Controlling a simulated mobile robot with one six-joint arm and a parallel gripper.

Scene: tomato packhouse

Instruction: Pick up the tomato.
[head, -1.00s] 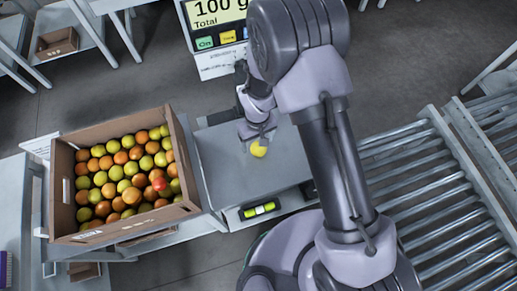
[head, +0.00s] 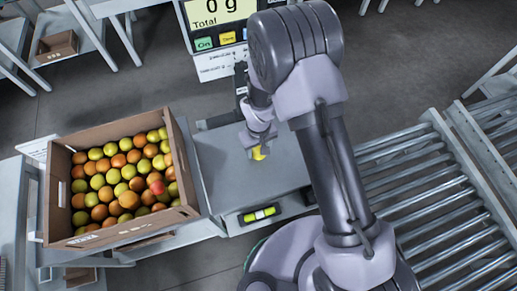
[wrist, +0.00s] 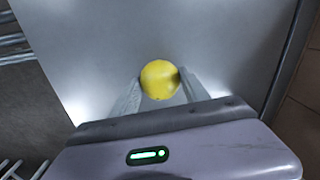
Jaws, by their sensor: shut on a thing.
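A yellow tomato (wrist: 160,80) sits between the two fingertips of my gripper (wrist: 160,88) in the wrist view. The fingers are shut on it, one on each side. In the head view the tomato (head: 260,153) shows just below my gripper (head: 257,146), partly hidden by the fingers. It is over the grey scale plate (head: 232,180). The scale display (head: 217,8) reads 0 g. I cannot tell how far the tomato is above the plate.
A cardboard box (head: 58,190) full of green, orange and red tomatoes stands left of the plate. A spirit level (head: 259,214) is at the plate's front edge. A roller conveyor (head: 440,200) lies to the right.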

